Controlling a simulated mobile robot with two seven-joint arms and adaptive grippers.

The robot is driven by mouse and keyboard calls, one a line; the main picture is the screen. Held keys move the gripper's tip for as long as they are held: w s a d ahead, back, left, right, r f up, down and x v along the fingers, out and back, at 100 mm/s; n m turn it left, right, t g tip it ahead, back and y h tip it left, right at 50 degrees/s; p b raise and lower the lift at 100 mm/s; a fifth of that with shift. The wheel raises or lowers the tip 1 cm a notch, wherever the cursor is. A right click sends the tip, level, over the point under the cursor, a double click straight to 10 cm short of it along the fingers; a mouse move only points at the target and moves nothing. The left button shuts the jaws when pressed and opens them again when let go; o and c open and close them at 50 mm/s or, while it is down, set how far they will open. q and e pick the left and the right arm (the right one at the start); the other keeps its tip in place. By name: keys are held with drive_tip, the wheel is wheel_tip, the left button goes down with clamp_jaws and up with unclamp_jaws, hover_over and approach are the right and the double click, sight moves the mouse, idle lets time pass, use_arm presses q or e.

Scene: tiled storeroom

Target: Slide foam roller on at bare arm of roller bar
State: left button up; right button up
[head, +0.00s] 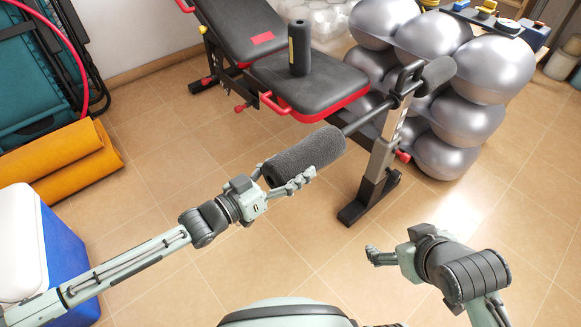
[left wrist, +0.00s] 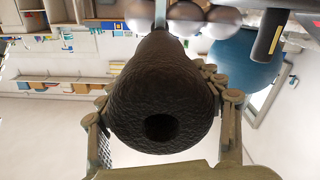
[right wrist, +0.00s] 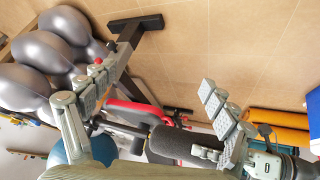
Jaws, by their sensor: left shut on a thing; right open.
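A dark grey foam roller (head: 306,154) is held by my left gripper (head: 282,184), whose fingers close around its near end. In the left wrist view, the roller (left wrist: 160,95) shows its round end hole facing me. The roller bar's near arm (head: 362,120) runs from the bench upright to the roller's far end, roughly in line with it. I cannot tell how far the arm is inside the roller. My right gripper (head: 375,256) is open and empty, above the floor at right.
A black and red bench (head: 310,85) stands behind, with a black cylinder (head: 299,48) upright on its seat. Silver balls (head: 484,68) are stacked at right. A blue and white cooler (head: 60,245) and orange rolled mats (head: 68,160) are at left. The floor in the front middle is clear.

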sight(319, 150)
use_arm(q)
drive_tip(key=shift+b+x, duration=0.4)
drive_tip(key=shift+x, duration=1)
use_arm(e)
drive_tip(key=shift+w+a+r+t+y, duration=0.3)
drive_tip(key=shift+w+a+r+t, duration=0.2)
drive_tip(key=shift+w+a, duration=0.3)
drive_tip(key=shift+w+a+r+t+y, duration=0.3)
drive_tip(key=shift+w+a+r+t, duration=0.2)
drive_tip(key=shift+w+a, duration=0.3)
use_arm(q)
drive_tip(key=shift+w+d+r, duration=0.1)
use_arm(e)
drive_tip(key=shift+w+a+r, duration=0.1)
drive_tip(key=shift+w+r, duration=0.05)
drive_tip(key=shift+w, duration=0.1)
use_arm(q)
drive_tip(key=shift+b+x, duration=0.45)
drive_tip(key=shift+x, duration=0.65)
use_arm(e)
drive_tip(key=shift+w+a+r+n+t+y, duration=0.4)
drive_tip(key=shift+w+a+r+t+y, duration=0.2)
drive_tip(key=shift+w+a+r+t, duration=0.55)
